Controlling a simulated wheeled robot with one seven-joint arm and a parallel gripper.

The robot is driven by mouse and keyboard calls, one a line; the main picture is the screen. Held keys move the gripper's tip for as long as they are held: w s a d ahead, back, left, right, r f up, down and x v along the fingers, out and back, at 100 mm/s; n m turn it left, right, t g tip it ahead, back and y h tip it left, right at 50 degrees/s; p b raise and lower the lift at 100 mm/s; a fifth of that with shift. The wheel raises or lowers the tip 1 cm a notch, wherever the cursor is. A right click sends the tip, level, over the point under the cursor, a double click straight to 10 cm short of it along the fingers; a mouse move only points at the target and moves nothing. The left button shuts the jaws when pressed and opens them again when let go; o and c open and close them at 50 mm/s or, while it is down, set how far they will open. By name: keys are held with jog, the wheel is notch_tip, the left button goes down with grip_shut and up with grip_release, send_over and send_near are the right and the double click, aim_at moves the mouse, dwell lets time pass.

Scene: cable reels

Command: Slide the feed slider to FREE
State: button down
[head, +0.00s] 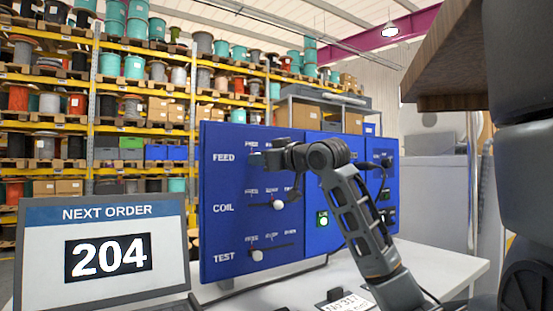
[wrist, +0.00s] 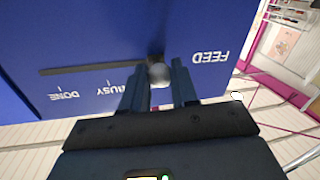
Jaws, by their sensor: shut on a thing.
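The blue panel (head: 232,235) carries the FEED, COIL and TEST slider rows. The wrist view shows the FEED slot (wrist: 90,68) upside down, with the DONE and BUSY labels beside it. The round grey FEED slider knob (wrist: 158,74) sits at the slot's end nearest the word FEED, the FREE end. My gripper (wrist: 157,82) is shut on this knob, with one dark finger on each side. The third mark's label is hidden behind my gripper in the wrist view. In the head view, my gripper (head: 257,160) reaches the FEED row and hides its knob.
The COIL knob (head: 278,204) and TEST knob (head: 257,255) are on the rows below. A green-lit button (head: 323,218) is right of them. The panel is on a white table (head: 440,270).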

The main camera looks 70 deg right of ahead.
jog(key=shift+w+a, duration=0.15)
jog(key=shift+a, duration=0.05)
jog(key=c, duration=0.9)
grip_release()
jog(key=shift+o, duration=0.2)
jog(key=b+v, duration=0.1)
jog(key=v, duration=0.7)
jog(key=shift+b, duration=0.35)
jog(key=shift+w, duration=0.1)
